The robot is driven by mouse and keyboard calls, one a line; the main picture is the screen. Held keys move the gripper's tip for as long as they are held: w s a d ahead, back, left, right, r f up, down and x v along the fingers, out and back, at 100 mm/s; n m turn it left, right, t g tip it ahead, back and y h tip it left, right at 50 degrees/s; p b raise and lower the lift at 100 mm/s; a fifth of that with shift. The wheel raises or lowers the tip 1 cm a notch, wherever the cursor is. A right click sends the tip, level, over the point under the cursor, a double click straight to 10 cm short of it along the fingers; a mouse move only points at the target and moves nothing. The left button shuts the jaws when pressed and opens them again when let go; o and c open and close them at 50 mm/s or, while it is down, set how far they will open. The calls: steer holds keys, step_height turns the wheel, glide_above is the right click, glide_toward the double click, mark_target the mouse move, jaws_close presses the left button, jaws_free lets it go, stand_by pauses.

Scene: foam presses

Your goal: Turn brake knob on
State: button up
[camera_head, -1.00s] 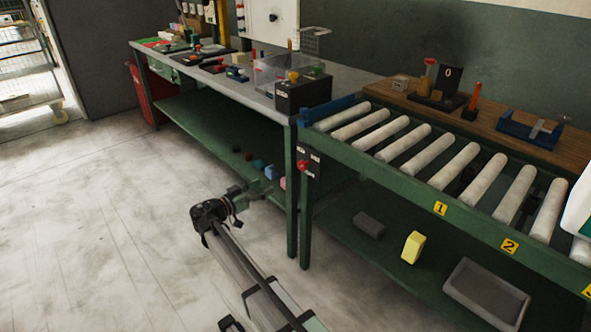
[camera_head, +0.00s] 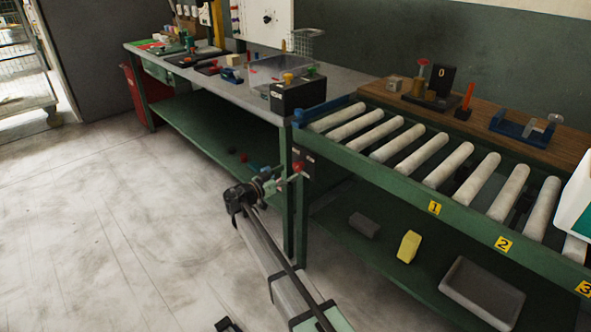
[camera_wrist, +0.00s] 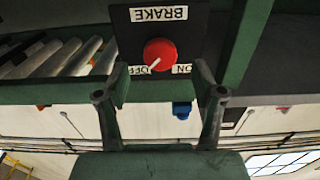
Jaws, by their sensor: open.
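The red brake knob (camera_wrist: 160,53) sits on a black panel (camera_wrist: 130,38) marked BRAKE, OFF and ON, seen upside down in the wrist view. Its white pointer line aims toward OFF. In the head view the knob (camera_head: 298,167) is on the conveyor's front left leg. My gripper (camera_head: 284,178) is close to the knob. In the wrist view the two fingers of my gripper (camera_wrist: 160,92) are spread wide, with the knob centred between and beyond them. Contact with the knob is not visible.
The roller conveyor (camera_head: 432,208) extends right of the knob, beside a long workbench (camera_head: 225,87). A yellow block (camera_head: 409,246) and a grey tray (camera_head: 482,290) lie on the lower shelf. The floor (camera_head: 110,230) to the left is clear.

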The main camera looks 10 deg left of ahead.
mark_target(296, 168)
steer(key=shift+x, duration=2.4)
steer(key=c, duration=1.1)
